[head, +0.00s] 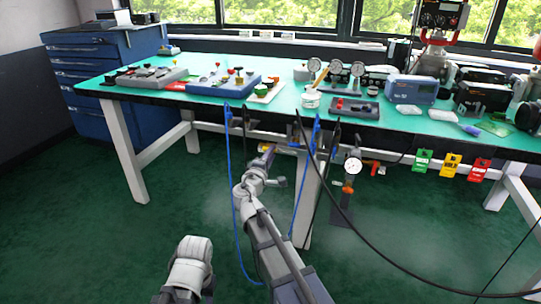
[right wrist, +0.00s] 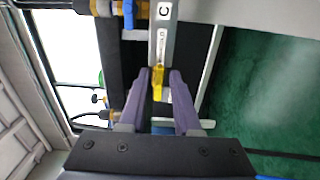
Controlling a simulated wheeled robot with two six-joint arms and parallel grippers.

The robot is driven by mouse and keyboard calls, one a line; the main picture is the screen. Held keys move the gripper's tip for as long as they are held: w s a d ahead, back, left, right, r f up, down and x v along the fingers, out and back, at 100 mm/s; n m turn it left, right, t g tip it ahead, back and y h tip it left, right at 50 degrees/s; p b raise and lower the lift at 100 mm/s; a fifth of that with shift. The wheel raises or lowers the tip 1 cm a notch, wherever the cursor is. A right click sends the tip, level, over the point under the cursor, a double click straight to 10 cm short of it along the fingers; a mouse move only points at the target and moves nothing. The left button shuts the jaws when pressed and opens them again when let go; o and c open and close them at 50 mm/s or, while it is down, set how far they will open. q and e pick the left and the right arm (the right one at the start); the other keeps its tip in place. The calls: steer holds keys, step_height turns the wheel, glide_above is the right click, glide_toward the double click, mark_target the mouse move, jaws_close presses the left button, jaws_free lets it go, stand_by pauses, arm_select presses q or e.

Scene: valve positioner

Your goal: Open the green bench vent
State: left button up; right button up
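In the right wrist view a yellow lever (right wrist: 158,82) hangs from a grey plate (right wrist: 165,35) marked with a letter C. I take this lever for the vent handle, though no label I can read says so. My right gripper (right wrist: 160,72) has its two purple fingers on either side of the lever, with a gap visible between them. In the head view the right gripper (head: 265,152) is under the front edge of the green bench (head: 240,97); the lever is not clear there. A left arm link shows at bottom left; its gripper is out of frame.
Blue hoses (head: 231,170) and black cables hang from the bench front near my right arm. A pressure gauge (head: 353,167) with orange and red fittings stands right of a white bench leg. Green (head: 422,161), yellow (head: 450,165) and red (head: 478,169) tags hang farther right.

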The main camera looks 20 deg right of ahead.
steer(key=shift+o, duration=0.6)
steer(key=v, duration=0.7)
steer(key=shift+s+a, duration=0.25)
steer(key=shift+s, duration=0.1)
